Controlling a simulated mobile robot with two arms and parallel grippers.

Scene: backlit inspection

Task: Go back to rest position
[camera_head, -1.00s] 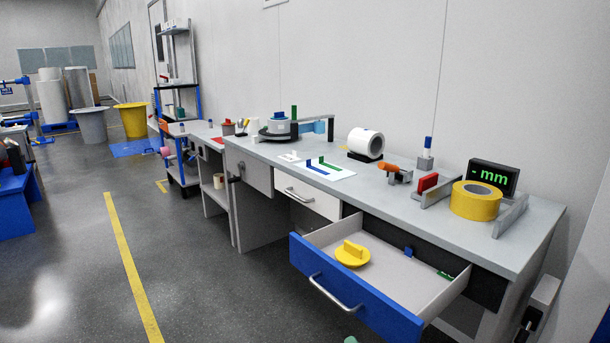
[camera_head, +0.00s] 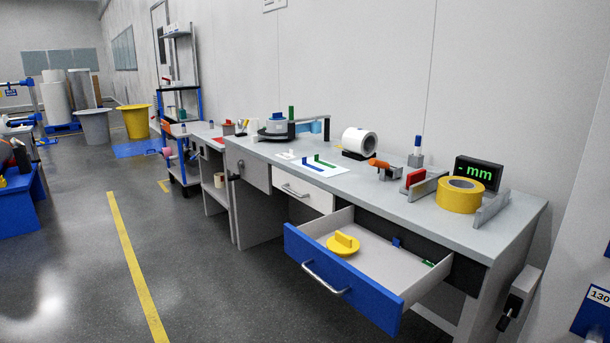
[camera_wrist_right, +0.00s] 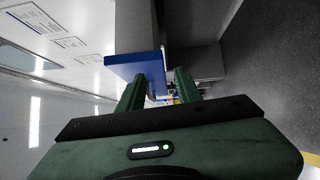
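My right gripper (camera_wrist_right: 160,88) shows in the right wrist view with its two green fingers apart and nothing visible between them. Beyond the fingertips is a blue panel (camera_wrist_right: 133,66), which looks like the front of the blue drawer. Neither gripper shows in the head view, and my left gripper is in no view. In the head view the blue-fronted drawer (camera_head: 342,289) is pulled out of the workbench (camera_head: 400,208). A yellow round part with a raised grip (camera_head: 343,244) lies inside it, with a small blue piece (camera_head: 397,242) and a green piece (camera_head: 429,263).
On the bench are a yellow tape roll (camera_head: 460,195), a display reading "mm" (camera_head: 479,173), a white roll (camera_head: 359,142) and a white sheet (camera_head: 312,166). The open drawer juts into the aisle. Grey floor (camera_head: 80,250) left of it is clear.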

